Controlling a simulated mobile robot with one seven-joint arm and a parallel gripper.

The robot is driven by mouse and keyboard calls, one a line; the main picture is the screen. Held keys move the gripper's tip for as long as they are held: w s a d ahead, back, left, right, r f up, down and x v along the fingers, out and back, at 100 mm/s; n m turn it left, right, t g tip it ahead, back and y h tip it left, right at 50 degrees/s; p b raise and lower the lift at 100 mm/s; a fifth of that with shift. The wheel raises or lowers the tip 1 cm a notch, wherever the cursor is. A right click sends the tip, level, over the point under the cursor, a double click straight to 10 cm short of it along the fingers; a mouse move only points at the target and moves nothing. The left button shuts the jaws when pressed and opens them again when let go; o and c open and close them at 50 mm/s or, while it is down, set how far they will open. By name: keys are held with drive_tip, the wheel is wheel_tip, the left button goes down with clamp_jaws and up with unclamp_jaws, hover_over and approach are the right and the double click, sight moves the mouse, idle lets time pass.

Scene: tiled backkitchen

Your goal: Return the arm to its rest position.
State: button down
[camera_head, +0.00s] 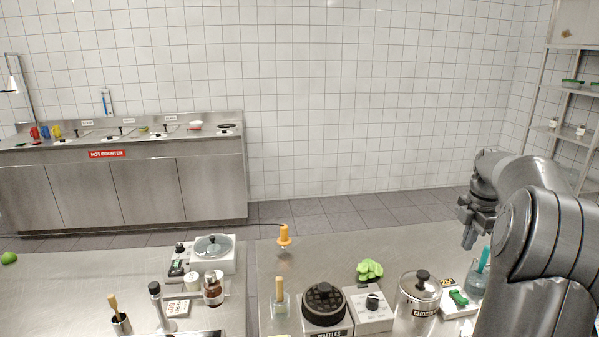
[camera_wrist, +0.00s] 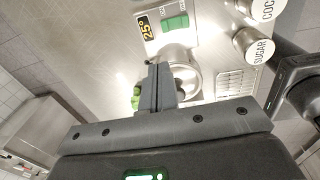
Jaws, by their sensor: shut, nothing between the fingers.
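My gripper (camera_head: 468,224) hangs at the right in the head view, above the steel counter (camera_head: 345,262), with its fingers pointing down. In the wrist view my gripper (camera_wrist: 158,72) shows its two fingers together, shut and empty. My arm reaches in from the right edge and is bent. The gripper is apart from the things below it, as far as the head view shows.
Wire shelves (camera_head: 560,110) stand at the right. Space above the counter's middle is free.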

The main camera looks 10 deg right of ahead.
drive_tip(key=s+a+r+m+t, duration=0.1)
drive_tip(key=s+a+r+m, duration=0.15)
drive_tip(key=a, duration=0.55)
drive_tip(key=s+a+r+m+h, duration=0.1)
drive_tip(key=s+a+r+m, duration=0.15)
drive_tip(key=a, duration=0.55)
drive_tip(key=s+a+r+m+t, duration=0.1)
drive_tip(key=s+a+r+m, duration=0.15)
drive_tip(key=a, duration=0.55)
drive_tip(key=s+a+f+m+t+y, duration=0.1)
drive_tip(key=s+a+f+m, duration=0.5)
drive_tip(key=s, duration=1.1)
drive_tip(key=a+m+t, duration=0.1)
drive_tip(key=a+m, duration=0.3)
drive_tip(key=a, duration=0.3)
drive_tip(key=shift+a+t, duration=0.3)
drive_tip(key=shift+t, duration=0.1)
